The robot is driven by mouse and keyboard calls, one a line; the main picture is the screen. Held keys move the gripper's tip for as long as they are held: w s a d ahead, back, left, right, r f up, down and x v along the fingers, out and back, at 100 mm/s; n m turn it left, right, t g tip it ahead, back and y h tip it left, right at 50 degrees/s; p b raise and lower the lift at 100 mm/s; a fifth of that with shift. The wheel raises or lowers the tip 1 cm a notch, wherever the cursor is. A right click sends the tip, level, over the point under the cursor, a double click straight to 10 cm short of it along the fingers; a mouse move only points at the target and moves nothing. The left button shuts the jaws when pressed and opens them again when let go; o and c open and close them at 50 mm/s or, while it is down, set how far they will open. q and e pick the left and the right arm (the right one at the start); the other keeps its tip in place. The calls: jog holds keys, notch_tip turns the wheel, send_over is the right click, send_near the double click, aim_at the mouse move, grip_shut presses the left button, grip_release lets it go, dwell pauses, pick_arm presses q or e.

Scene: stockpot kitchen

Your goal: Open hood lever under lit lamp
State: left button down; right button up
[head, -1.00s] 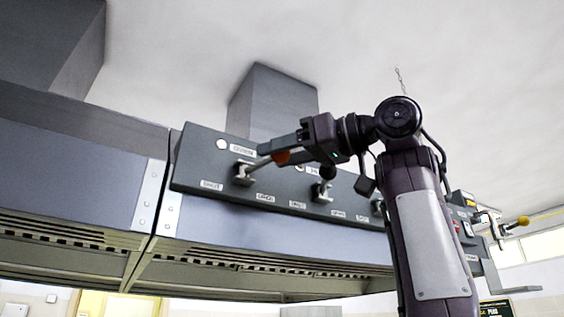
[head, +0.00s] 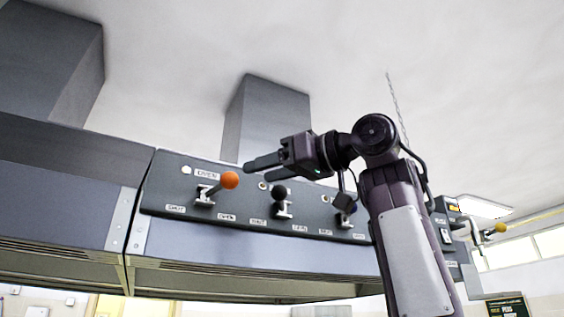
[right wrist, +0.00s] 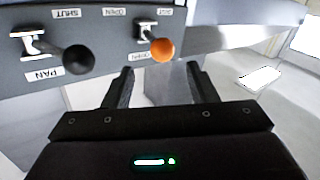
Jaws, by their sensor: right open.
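A grey hood panel (head: 160,195) carries a row of levers with SHUT and OPEN labels. The lever with the orange knob (head: 229,180) leans right, toward its OPEN label; the knob also shows in the right wrist view (right wrist: 162,49). The lamp (head: 186,170) above it, at the left, looks bright white. The lamps (head: 262,186) (head: 325,198) farther right look duller. The black-knob lever (head: 279,193) is the neighbour to the right. My right gripper (head: 258,171) is open and empty, apart from the orange knob. My left gripper is not in view.
A dark blue knob (head: 345,203) is partly behind my right arm. Another panel with a yellow-knob lever (head: 500,228) is at the far right. Grey ducts (head: 265,120) rise above the hood. The space above the panel's left part is clear.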

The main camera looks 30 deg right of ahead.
aim_at(235, 176)
jog(key=a+m+t+h+p, duration=0.1)
jog(key=m+h, duration=0.1)
jog(key=m, duration=0.1)
jog(key=a+m+t+h, duration=0.1)
jog(key=m+h, duration=0.1)
jog(key=a+m+h+p, duration=0.1)
jog(key=a+m+h, duration=0.1)
jog(key=m+h, duration=0.1)
jog(key=shift+s+m+t+p, duration=0.15)
jog(key=shift+m+t+p, duration=0.15)
jog(key=shift+t+p, duration=0.1)
jog(key=shift+a, duration=0.15)
jog(key=shift+w+r+p, duration=0.1)
jog(key=shift+w+p, duration=0.3)
jog(key=shift+w, duration=0.05)
jog(key=w+p, duration=0.3)
jog(key=w, duration=0.2)
jog(key=shift+w+a, duration=0.15)
jog(key=shift+w, duration=0.15)
jog(key=shift+w+a, duration=0.3)
jog(key=shift+w, duration=0.2)
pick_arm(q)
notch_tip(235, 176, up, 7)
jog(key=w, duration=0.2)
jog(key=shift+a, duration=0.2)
